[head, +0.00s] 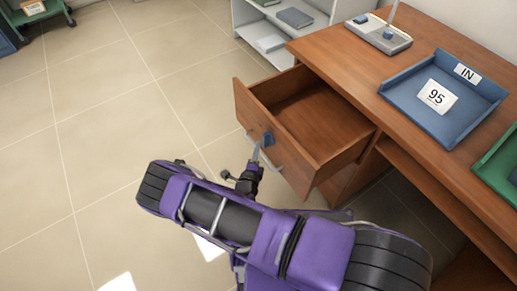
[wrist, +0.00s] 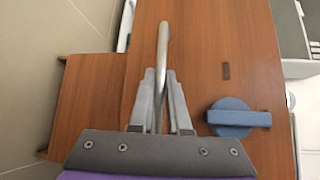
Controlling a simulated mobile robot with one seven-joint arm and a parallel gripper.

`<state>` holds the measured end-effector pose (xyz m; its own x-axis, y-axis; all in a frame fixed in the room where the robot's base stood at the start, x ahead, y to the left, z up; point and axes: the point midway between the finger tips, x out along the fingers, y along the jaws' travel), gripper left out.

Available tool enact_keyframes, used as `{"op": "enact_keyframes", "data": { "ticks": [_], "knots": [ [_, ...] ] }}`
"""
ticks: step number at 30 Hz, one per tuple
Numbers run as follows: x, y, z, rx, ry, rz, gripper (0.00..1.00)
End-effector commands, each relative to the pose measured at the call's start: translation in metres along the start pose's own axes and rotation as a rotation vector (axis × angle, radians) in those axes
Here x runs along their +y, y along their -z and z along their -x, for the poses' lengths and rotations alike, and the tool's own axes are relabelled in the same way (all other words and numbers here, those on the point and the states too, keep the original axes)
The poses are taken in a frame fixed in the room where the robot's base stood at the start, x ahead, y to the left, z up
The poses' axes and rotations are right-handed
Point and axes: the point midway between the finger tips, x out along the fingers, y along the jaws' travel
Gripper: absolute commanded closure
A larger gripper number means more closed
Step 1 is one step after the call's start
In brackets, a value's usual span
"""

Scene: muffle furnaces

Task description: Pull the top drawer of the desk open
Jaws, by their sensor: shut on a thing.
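The top drawer (head: 281,149) of the brown wooden desk (head: 347,42) stands well open and looks empty inside. Its front faces my arm and carries a curved metal handle (head: 279,159). In the wrist view the handle (wrist: 162,50) runs up between my two fingers. My gripper (wrist: 162,80) is shut on the handle; in the head view the gripper (head: 257,157) is at the drawer front. A blue knob-like piece (wrist: 237,115) sits on the drawer front beside the fingers. My purple arm hides the floor below the drawer.
A blue tray (head: 398,97) marked IN, with a 95 card, lies on the desktop. A green tray (head: 497,165) is at the right edge. A white shelf (head: 246,17) stands behind the desk.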

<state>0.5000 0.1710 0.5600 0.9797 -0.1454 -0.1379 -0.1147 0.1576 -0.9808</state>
Motion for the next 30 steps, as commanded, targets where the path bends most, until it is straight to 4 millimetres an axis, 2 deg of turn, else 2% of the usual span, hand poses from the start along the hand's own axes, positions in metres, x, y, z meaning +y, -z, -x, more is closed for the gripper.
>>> {"op": "enact_keyframes", "data": {
  "ticks": [11, 12, 17, 26, 30],
  "knots": [
    [0.001, 0.001, 0.001, 0.002, -0.002, 0.001, 1.0],
    [0.001, 0.001, 0.001, 0.002, -0.001, 0.001, 0.83],
    [0.001, 0.0, 0.001, 0.001, -0.001, 0.001, 0.55],
    [0.0, 0.0, 0.001, 0.0, -0.001, 0.0, 0.55],
    [0.0, -0.001, 0.013, -0.001, -0.001, 0.0, 0.55]
  ]
}}
